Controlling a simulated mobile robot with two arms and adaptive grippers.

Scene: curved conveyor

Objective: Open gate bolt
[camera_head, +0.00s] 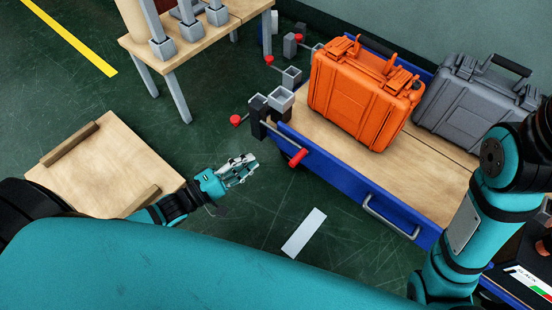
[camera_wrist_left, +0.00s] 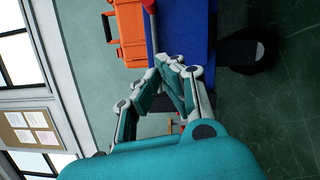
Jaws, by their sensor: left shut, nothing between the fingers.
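A bolt with a red grip (camera_head: 298,158) on a thin metal rod sits at the near left corner of the blue cart (camera_head: 345,185). A dark block (camera_head: 258,116) stands at that corner. My left gripper (camera_head: 254,158) is shut and empty, above the floor left of the red grip and apart from it. In the left wrist view its closed fingers (camera_wrist_left: 180,66) point toward the blue cart side (camera_wrist_left: 183,30). Part of a red handle (camera_wrist_left: 150,6) shows at the top there. My right arm shows at the right; its gripper is not in view.
An orange case (camera_head: 362,98) and a grey case (camera_head: 470,100) stand on the cart's wooden deck. Other rods with red knobs (camera_head: 236,120) stick out at its left end. A wooden table (camera_head: 200,38) is behind, and a low wooden board (camera_head: 105,165) lies left. Green floor lies between.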

